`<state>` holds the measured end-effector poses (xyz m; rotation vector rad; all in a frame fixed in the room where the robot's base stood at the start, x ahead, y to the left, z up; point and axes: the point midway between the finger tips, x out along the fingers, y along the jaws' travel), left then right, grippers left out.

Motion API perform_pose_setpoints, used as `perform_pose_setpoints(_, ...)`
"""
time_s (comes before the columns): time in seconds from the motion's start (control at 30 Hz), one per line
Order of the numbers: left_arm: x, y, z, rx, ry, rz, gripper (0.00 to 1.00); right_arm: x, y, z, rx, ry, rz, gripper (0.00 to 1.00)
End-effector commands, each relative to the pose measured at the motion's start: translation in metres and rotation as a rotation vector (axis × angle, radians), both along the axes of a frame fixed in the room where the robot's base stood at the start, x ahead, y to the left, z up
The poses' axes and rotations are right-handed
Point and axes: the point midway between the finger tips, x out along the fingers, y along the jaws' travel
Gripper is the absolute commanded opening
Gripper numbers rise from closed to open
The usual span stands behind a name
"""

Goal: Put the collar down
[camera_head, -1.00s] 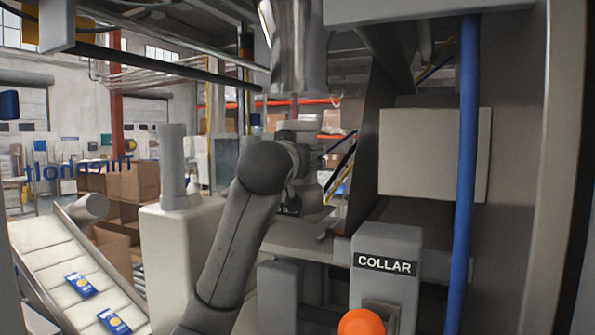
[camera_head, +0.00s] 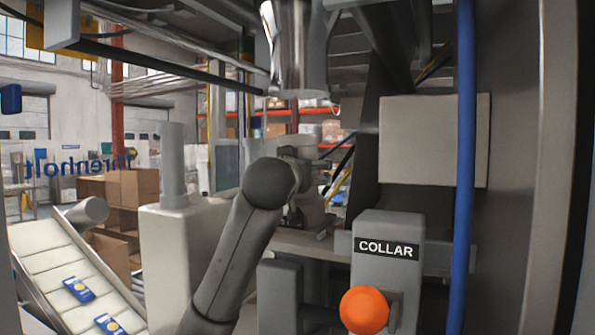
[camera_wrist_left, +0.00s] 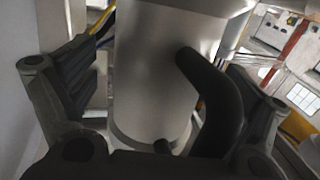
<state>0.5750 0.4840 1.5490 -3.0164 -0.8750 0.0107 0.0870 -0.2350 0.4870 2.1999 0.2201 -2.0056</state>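A grey block labelled COLLAR (camera_head: 375,278) stands front right of centre in the head view, with an orange knob (camera_head: 364,310) in front of its lower part. My left gripper (camera_head: 312,200) is in the middle, partly hidden behind my wrist. In the left wrist view its fingers (camera_wrist_left: 163,62) are spread, with gaps to a pale grey cylinder (camera_wrist_left: 150,75) between them. A curved black bar (camera_wrist_left: 222,100) crosses in front of the cylinder's right side. I cannot tell whether the bar touches the right finger. No separate collar can be made out. My right gripper is not in view.
A shiny metal tube (camera_head: 297,50) hangs above my left wrist. A blue upright pole (camera_head: 465,170) and a pale box (camera_head: 434,140) are at right. A sloping conveyor (camera_head: 50,250) with blue packets is at left, beside a pale housing (camera_head: 180,250).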

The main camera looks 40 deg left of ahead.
Motion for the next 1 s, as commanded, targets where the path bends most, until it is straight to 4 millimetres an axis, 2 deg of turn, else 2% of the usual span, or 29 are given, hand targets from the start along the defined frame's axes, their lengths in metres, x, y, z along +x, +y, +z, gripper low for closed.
perform_pose_setpoints(0.3,-0.001,0.0,0.002,0.0,-0.006,0.0,0.99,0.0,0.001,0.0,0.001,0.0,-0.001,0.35)
perform_pose_setpoints(0.43,-0.01,-0.006,0.001,0.001,-0.009,-0.001,0.99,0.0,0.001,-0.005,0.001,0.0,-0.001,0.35)
perform_pose_setpoints(0.8,-0.073,-0.046,0.001,0.003,-0.012,-0.003,0.99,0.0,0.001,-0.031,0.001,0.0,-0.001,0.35)
perform_pose_setpoints(1.0,-0.096,-0.06,0.002,0.001,-0.009,-0.001,0.99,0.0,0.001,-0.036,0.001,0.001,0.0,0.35)
